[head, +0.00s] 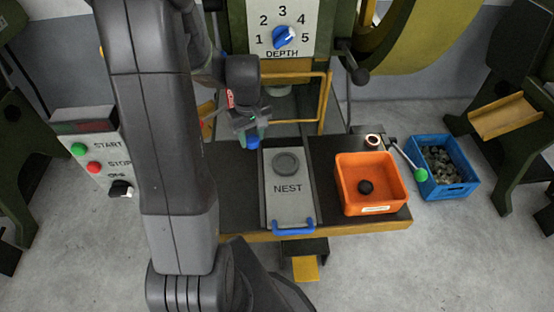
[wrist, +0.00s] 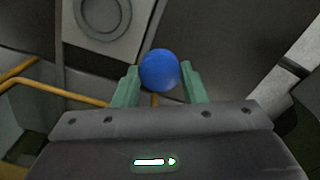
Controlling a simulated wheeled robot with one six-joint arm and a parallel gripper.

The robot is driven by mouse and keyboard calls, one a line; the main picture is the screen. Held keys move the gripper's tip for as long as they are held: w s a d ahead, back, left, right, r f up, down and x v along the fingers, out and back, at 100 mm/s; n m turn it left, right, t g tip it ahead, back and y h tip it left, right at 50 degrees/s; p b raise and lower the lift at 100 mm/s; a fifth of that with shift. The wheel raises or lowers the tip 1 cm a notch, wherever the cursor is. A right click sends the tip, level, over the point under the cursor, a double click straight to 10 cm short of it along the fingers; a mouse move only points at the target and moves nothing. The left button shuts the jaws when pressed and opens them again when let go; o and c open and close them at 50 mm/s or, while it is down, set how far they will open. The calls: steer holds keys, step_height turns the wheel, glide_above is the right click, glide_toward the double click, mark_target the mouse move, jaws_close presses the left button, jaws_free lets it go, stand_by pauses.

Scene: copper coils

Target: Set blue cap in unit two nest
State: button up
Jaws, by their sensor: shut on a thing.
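A round blue cap (wrist: 160,69) sits between the green fingers of my gripper (wrist: 158,85) in the wrist view. In the head view my gripper (head: 252,138) is above the dark table, just left of the nest plate, with the blue cap (head: 254,143) at its tips. The grey plate marked NEST (head: 288,205) has a round nest (head: 286,163) near its far end, which looks empty. The nest ring (wrist: 102,14) also shows at the upper left of the wrist view. The cap is apart from the nest.
An orange bin (head: 349,207) holding a dark ball stands right of the plate. A copper coil (head: 373,141) and a green-knobbed lever (head: 421,175) are near it. A yellow guard frame (head: 325,98) stands behind the nest. A blue crate (head: 470,186) is on the floor at right.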

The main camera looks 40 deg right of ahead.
steer(key=s+d+r+m, duration=0.3)
steer(key=s+d+m, duration=0.3)
steer(key=d+m, duration=0.1)
glide_toward(286, 163)
step_height(286, 163, down, 6)
steer(key=shift+w+r, duration=0.1)
steer(key=shift+r, duration=0.05)
steer(key=shift+f, duration=0.35)
steer(key=o, duration=0.5)
steer(key=shift+b, duration=0.3)
steer(key=o, duration=0.4)
steer(key=shift+o, duration=0.2)
steer(key=shift+r, duration=0.1)
